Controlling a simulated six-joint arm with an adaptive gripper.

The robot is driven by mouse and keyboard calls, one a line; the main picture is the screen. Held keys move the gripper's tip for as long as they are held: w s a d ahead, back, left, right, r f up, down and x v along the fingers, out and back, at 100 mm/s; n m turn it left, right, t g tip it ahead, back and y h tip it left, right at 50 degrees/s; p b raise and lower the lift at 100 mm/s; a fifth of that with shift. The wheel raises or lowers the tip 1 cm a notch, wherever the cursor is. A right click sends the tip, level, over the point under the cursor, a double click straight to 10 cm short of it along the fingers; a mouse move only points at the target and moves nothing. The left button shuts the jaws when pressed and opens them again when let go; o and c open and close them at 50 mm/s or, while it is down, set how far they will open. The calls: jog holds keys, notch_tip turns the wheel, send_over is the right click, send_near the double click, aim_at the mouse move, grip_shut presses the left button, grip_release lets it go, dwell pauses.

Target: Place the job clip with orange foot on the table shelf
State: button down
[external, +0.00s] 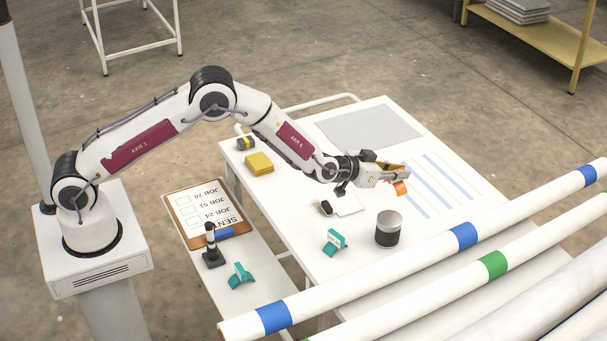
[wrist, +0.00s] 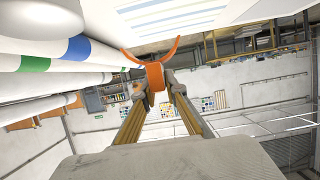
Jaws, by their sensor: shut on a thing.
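My gripper (external: 388,176) is shut on the orange-footed job clip (external: 401,187), held above the right part of the white table (external: 290,205). In the wrist view the clip (wrist: 155,76) sits between the fingertips (wrist: 153,88), its curved orange foot spread out beyond them. The rest of its body is mostly hidden by the fingers. The table shelf (external: 260,252) is the lower white surface along the table's left side. It bears a clipboard (external: 204,212), a dark stamp-like stand (external: 212,246) and a teal clip (external: 240,275).
Another teal clip (external: 335,241) and a dark grey can with a light lid (external: 388,228) stand on the table. A yellow block (external: 259,163) lies near its left edge. Long white rolls with coloured bands (external: 465,236) cross the front right. Bare shelf shows right of the clipboard.

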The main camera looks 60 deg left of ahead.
aim_at(398, 189)
jog(key=shift+f, duration=0.1)
jog(key=shift+f, duration=3)
jog(key=shift+f, duration=1.9)
jog(key=shift+f, duration=0.1)
jog(key=c, duration=2)
grip_release()
jog(key=shift+c, duration=0.2)
jog(key=shift+s+r, duration=0.3)
jog(key=shift+s, duration=0.05)
jog(key=v, duration=1.1)
